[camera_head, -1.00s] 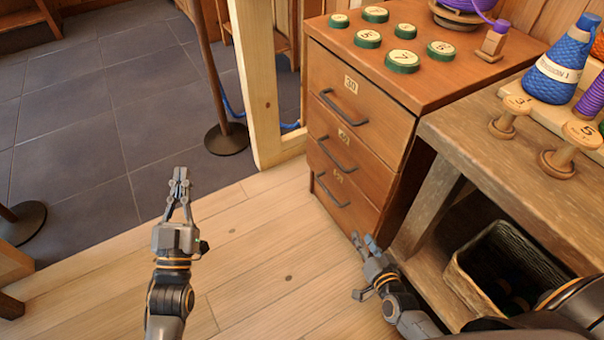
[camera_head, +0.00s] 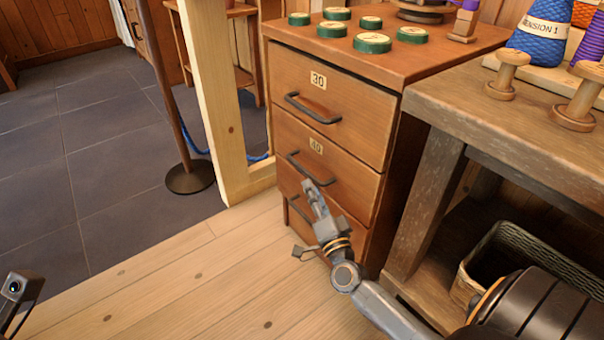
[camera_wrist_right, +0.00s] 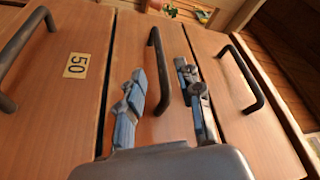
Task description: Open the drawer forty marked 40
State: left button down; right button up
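The wooden drawer unit has a drawer marked 40 (camera_head: 316,146) in the middle, with a dark bar handle (camera_head: 310,168); its front looks closed. My right gripper (camera_head: 312,188) is just below that handle in the head view. In the right wrist view, my right gripper (camera_wrist_right: 160,72) is open, with one finger on each side of the middle drawer's handle (camera_wrist_right: 157,55). Contact cannot be told.
Drawer 30 (camera_head: 318,80) is above and the drawer marked 50 (camera_wrist_right: 77,65) is below; both look closed. A wooden bench (camera_head: 440,105) with a basket (camera_head: 545,250) beneath stands to the right. A post (camera_head: 215,100) stands left. The floor in front is clear.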

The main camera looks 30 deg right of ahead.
aim_at(303, 168)
jog(key=b+x, duration=0.1)
jog(key=x, duration=0.7)
jog(key=shift+f, duration=0.1)
jog(key=shift+s, duration=0.1)
jog(key=shift+c, duration=0.5)
grip_shut()
